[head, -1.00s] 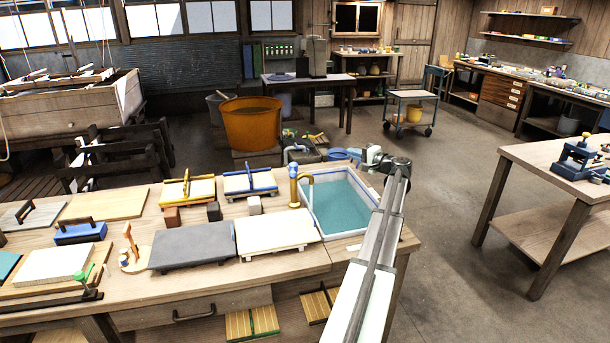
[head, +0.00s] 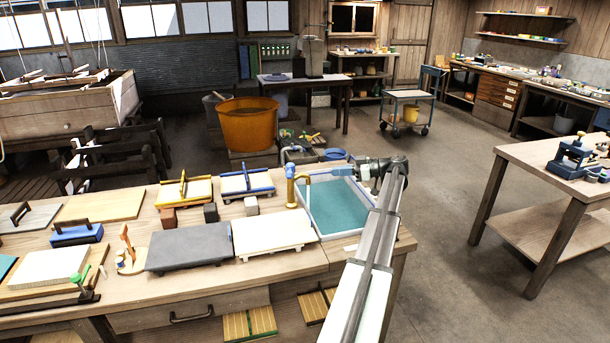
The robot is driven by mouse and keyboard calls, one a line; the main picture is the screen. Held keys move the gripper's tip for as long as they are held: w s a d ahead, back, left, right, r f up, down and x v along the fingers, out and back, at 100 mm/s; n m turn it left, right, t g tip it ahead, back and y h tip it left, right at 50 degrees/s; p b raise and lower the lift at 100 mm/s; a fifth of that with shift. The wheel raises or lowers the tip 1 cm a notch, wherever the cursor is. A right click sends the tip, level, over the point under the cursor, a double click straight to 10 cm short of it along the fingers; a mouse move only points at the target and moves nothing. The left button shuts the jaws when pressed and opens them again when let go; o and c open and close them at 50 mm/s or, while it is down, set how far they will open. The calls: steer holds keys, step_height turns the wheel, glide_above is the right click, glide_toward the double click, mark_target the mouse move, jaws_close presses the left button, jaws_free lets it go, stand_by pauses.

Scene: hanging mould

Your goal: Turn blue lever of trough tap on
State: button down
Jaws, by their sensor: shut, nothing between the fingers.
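The trough tap (head: 291,190) is a brass column with a curved spout, standing at the left edge of the water trough. Its blue lever (head: 291,170) sits on top of the column. The trough (head: 316,229) is a pale-rimmed basin holding blue-green water. The fingers are small in this view, and the lever's exact angle is hard to read.
The trough is set in a wooden bench (head: 215,285). Left of the tap lie a white mould (head: 275,232), a grey mould (head: 190,247) and two frames with blue and yellow bars. An orange tub (head: 248,125) stands behind. The space above the water is open.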

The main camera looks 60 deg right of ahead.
glide_toward(289, 176)
steer(key=w, duration=0.2)
steer(key=w+f, duration=0.1)
steer(key=w, duration=0.2)
steer(key=shift+w+a+f, duration=0.15)
steer(key=shift+w+f, duration=0.1)
steer(key=shift+a, duration=0.15)
stand_by(0.4)
steer(key=shift+w+a+m+h, duration=0.2)
steer(key=shift+a+m+h, duration=0.2)
steer(key=shift+h, duration=0.2)
steer(key=m+h, duration=0.1)
steer(key=w+a+m+h, duration=0.1)
steer(key=shift+a+t+h, duration=0.15)
steer(key=shift+t+h, duration=0.25)
steer(key=shift+w+a+m+h, duration=0.2)
steer(key=shift+w+m+h, duration=0.2)
steer(key=shift+w+h, duration=0.15)
steer(key=shift+w+a+m+h, duration=0.25)
steer(key=shift+w+m+h, duration=0.15)
steer(key=shift+w+h, duration=0.15)
